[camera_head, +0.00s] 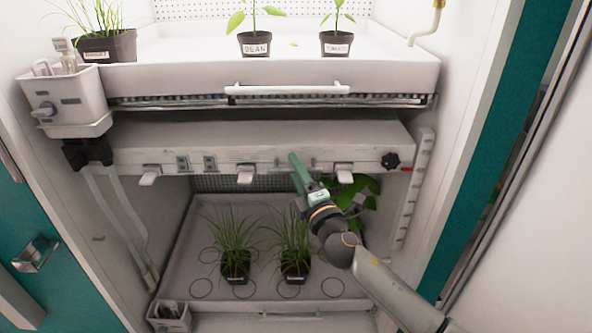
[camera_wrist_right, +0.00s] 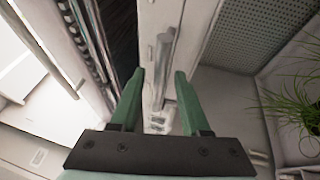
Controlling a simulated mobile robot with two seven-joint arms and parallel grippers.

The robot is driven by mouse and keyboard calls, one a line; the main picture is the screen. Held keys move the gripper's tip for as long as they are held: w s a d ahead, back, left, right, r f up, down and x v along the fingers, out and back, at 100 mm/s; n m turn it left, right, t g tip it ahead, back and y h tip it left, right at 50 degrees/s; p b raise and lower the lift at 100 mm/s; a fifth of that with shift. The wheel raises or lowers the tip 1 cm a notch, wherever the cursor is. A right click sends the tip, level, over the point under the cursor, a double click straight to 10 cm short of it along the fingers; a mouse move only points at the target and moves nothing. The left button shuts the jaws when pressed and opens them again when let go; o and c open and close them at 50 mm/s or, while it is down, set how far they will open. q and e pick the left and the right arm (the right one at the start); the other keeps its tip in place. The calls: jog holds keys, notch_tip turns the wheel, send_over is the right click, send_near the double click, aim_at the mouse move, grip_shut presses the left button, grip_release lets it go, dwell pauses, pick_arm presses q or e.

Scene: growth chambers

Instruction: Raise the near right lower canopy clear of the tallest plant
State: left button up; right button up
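The lower canopy (camera_head: 240,130) is a long pale slab under the upper tray, with tabs along its lower front edge and a black knob (camera_head: 390,160) at its right end. My right gripper (camera_head: 296,165) is at the middle of its front face. In the right wrist view the green fingers (camera_wrist_right: 158,100) are open, with a grey bar (camera_wrist_right: 163,65) between and beyond them; I cannot tell whether they touch it. A broad-leaved plant (camera_head: 366,188) stands below the canopy's right part, partly hidden by my right arm; its top is close under the canopy. My left gripper is not in view.
Two grassy potted plants (camera_head: 235,262) stand on the lower tray (camera_head: 190,240). Bean (camera_head: 254,42) and tomato (camera_head: 336,42) pots stand on the upper tray (camera_head: 180,75). A slotted strip (camera_head: 413,190) runs down the right wall. A white box (camera_head: 65,95) hangs at left.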

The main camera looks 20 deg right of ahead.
pick_arm(q)
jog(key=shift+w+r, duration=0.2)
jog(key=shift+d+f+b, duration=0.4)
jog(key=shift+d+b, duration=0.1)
jog(key=shift+b, duration=0.1)
pick_arm(e)
jog(key=v, duration=1.2)
jog(key=shift+s, duration=0.25)
jog(key=shift+f, duration=0.2)
pick_arm(q)
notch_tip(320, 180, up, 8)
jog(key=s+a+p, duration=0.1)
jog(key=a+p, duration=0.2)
jog(key=p, duration=0.7)
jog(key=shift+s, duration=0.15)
pick_arm(e)
jog(key=s+a+f+m+g, duration=0.2)
jog(key=s+f+m+g, duration=0.8)
jog(key=s+f+m, duration=0.8)
jog(key=s+f, duration=0.4)
jog(key=shift+a+f+g, duration=0.25)
jog(key=shift+a+g, duration=0.15)
